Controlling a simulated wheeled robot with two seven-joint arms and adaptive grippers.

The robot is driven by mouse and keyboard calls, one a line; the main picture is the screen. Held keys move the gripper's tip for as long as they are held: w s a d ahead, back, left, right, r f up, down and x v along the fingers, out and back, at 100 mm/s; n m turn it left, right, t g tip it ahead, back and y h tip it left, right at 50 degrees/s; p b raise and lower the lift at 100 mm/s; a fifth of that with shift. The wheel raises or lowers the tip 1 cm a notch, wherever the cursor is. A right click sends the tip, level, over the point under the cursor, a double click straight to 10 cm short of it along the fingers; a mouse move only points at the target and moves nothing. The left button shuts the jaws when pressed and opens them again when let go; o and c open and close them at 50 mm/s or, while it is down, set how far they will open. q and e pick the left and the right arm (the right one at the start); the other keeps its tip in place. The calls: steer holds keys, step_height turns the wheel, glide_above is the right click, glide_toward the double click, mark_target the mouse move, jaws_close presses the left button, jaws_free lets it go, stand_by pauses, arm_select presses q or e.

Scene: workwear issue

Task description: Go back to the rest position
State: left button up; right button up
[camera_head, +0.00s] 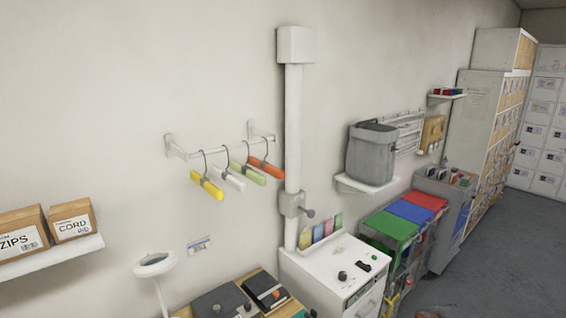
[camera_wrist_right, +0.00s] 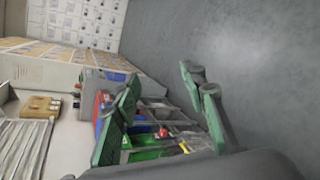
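My right gripper (camera_wrist_right: 158,78) shows in the right wrist view with its green fingers spread wide apart. I see nothing held between them. Behind the fingers are the coloured-lidded bins and the grey floor, apart from the gripper. My left gripper is in neither view. The head view shows neither gripper clearly.
A wall rail (camera_head: 222,148) carries several coloured hangers. A grey bin (camera_head: 371,155) stands on a wall shelf. Boxes (camera_head: 22,232) sit on a left shelf. The floor (camera_head: 510,260) at right is clear.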

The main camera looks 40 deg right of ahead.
steer(key=s+a+f+t+y, duration=0.3)
steer(key=s+a+f+y, duration=0.1)
steer(key=s+f, duration=1.15)
steer(key=s+a+f+m+y, duration=0.15)
steer(key=s+a+f, duration=0.25)
steer(key=a+f, duration=1.15)
steer(key=s+a+f+y, duration=0.1)
steer(key=a+f, duration=0.4)
steer(key=a, duration=0.4)
steer(key=s+a+f+m+y, duration=0.1)
steer(key=a+f+y, duration=0.1)
steer(key=a+f, duration=0.45)
steer(key=s+a+f+y, duration=0.1)
steer(key=a+f, duration=0.3)
steer(key=a, duration=0.6)
steer(key=a+f+y, duration=0.1)
steer(key=a+f, duration=0.2)
steer(key=a, duration=1)
steer(key=a+f+m+y, duration=0.1)
steer(key=a+f+y, duration=0.1)
steer(key=a, duration=1.1)
steer(key=shift+w+a+f, duration=0.35)
steer(key=shift+f, duration=0.35)
steer(key=shift+o, duration=0.3)
steer(key=shift+m+y, duration=0.25)
